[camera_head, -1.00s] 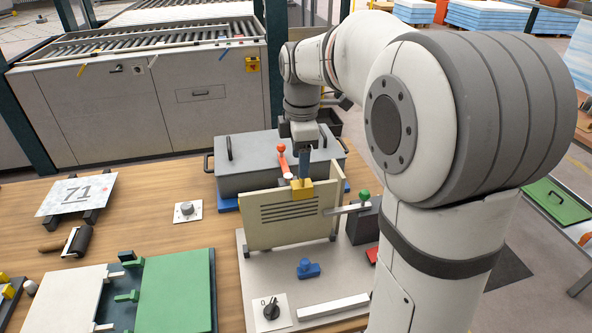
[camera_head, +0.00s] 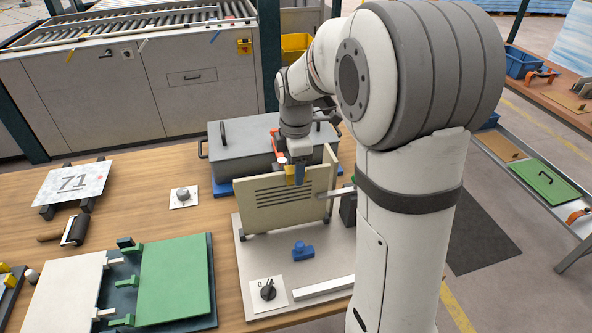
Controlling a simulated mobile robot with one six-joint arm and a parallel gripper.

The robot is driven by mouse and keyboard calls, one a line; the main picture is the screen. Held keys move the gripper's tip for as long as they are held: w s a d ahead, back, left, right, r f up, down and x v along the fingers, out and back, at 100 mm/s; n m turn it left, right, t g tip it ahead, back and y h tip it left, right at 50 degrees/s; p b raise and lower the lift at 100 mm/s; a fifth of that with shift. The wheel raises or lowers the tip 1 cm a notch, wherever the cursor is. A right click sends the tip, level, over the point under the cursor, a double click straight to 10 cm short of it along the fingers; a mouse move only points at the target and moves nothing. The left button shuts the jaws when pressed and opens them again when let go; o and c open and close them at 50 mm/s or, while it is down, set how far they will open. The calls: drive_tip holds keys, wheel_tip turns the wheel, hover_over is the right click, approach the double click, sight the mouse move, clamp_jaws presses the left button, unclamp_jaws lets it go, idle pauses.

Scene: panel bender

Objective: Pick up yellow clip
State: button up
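The yellow clip (camera_head: 289,175) sits at the top edge of the beige slotted panel (camera_head: 270,209), which stands upright on a light base plate. My gripper (camera_head: 297,174) points down at the clip, with a blue finger in front of the clip's right part and the panel's top edge. Only part of the yellow shows. The far finger is hidden, so I cannot tell whether the fingers are closed on the clip or only beside it.
A grey lidded box (camera_head: 240,152) stands just behind the panel, with a red-orange handle near my wrist. A blue knob piece (camera_head: 302,250) and a dial (camera_head: 268,290) are in front. A green panel (camera_head: 175,279) lies at left. Bare wood shows between.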

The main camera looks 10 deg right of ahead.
drive_tip(key=c, duration=0.9)
drive_tip(key=shift+c, duration=0.2)
